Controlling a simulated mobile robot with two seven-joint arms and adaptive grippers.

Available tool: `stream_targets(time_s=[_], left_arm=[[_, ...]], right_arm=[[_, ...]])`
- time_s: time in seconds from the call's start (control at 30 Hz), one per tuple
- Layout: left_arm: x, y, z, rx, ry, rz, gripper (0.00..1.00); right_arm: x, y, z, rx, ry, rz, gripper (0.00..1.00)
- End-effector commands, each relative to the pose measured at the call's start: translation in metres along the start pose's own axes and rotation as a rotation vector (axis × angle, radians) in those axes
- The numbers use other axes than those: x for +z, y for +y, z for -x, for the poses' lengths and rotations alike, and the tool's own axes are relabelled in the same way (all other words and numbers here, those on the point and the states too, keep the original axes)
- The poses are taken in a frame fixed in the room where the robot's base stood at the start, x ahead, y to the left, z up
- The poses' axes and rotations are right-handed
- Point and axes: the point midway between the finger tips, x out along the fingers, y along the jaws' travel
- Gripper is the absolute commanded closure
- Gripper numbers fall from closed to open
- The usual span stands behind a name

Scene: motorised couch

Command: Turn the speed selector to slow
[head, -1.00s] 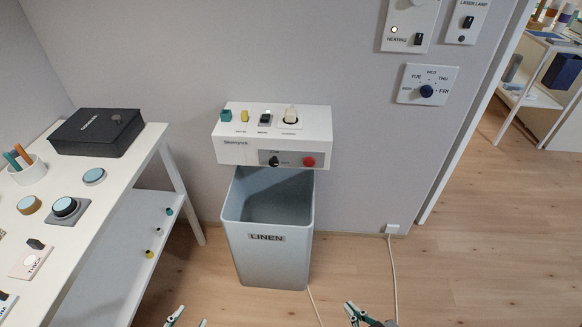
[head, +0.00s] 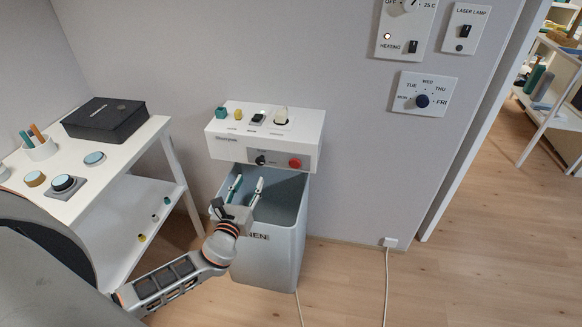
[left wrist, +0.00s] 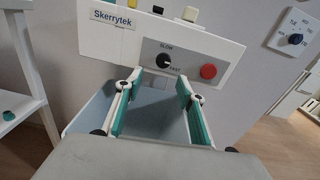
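The speed selector (head: 261,160) is a small black knob on the front of a white control box (head: 222,149) on the wall. In the left wrist view the knob (left wrist: 164,61) sits on a grey plate, with SLOW printed above it and FAST at its lower right. I cannot clearly tell which label its pointer faces. My left gripper (head: 246,184) is open and empty, below and in front of the box, apart from the knob. Its two green-padded fingers (left wrist: 158,82) point toward the plate, with the knob beyond the gap. My right gripper is out of view.
A red button (head: 295,163) is right of the knob; several switches sit on the box top. A grey linen bin (head: 285,268) stands beneath the box, under my left gripper. A white table (head: 112,160) is at left. The floor to the right is mostly clear.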

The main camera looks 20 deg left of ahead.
Motion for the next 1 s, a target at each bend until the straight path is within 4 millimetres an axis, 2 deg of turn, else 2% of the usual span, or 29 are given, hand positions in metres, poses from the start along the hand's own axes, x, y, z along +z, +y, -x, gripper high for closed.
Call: stream_targets(time_s=[0.23, 0.6, 0.77, 1.0], left_arm=[[0.009, 0.002, -0.019, 0.0, -0.027, -0.062, 0.61], [0.008, 0.002, -0.071, 0.0, -0.025, -0.058, 0.61], [0.009, 0.002, -0.081, -0.001, -0.024, -0.057, 0.61], [0.009, 0.002, -0.083, -0.001, -0.023, -0.056, 0.61]], right_arm=[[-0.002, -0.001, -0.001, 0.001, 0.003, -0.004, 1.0], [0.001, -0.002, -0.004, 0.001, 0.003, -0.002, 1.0], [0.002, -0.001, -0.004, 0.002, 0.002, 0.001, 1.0], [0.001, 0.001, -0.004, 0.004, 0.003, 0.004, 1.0]])
